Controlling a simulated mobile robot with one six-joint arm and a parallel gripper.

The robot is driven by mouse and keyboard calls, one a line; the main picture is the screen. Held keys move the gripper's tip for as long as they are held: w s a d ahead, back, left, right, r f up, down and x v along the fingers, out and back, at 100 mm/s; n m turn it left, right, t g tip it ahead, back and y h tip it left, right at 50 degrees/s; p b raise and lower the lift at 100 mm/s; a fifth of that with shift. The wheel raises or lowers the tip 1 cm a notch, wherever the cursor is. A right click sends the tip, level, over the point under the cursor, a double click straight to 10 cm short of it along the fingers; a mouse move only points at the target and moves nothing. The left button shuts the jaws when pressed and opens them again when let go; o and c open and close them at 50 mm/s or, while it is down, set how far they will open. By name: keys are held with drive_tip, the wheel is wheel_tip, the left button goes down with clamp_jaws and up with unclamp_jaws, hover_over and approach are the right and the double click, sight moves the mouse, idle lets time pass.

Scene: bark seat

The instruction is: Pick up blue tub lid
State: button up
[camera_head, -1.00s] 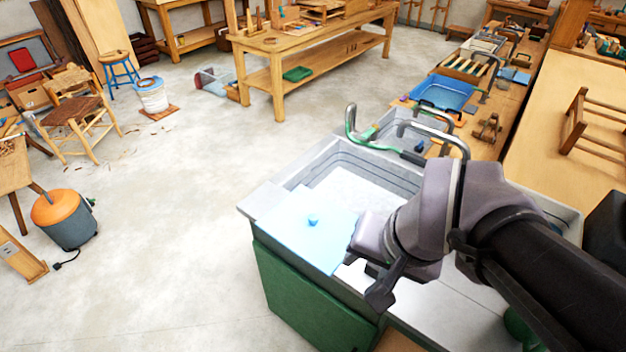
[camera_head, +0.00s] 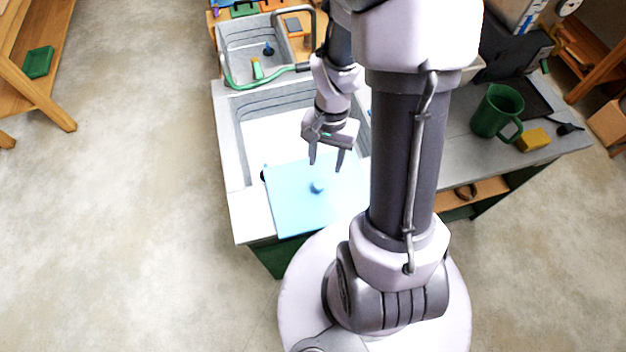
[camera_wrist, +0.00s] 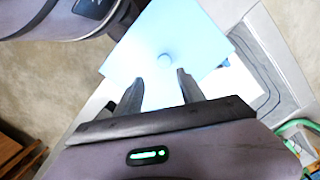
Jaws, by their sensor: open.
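The blue tub lid (camera_head: 295,208) is a flat light-blue square with a small round knob (camera_head: 318,187) in its middle. It lies flat over the near end of the grey sink and its rim. My gripper (camera_head: 326,162) is open and empty, just beyond the knob in the head view, its fingers pointing down. In the wrist view the lid (camera_wrist: 190,28) is ahead of my gripper (camera_wrist: 161,82), and the knob (camera_wrist: 165,59) shows beyond and between the two fingertips. The fingers look apart from the knob; the exact height gap cannot be told.
The sink (camera_head: 228,150) has raised walls around the lid. A green mug (camera_head: 497,110) and a yellow sponge (camera_head: 533,139) are on the counter at right. Open floor lies left.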

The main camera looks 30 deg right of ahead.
sight(320, 183)
drive_tip(key=f+b, duration=0.1)
drive_tip(key=f, duration=0.2)
drive_tip(key=a+f+b, duration=0.1)
drive_tip(key=f, duration=0.3)
drive_tip(key=f+b, duration=0.1)
drive_tip(key=f, duration=0.2)
drive_tip(key=shift+a+f, duration=0.25)
drive_tip(key=shift+a, duration=0.1)
clamp_jaws()
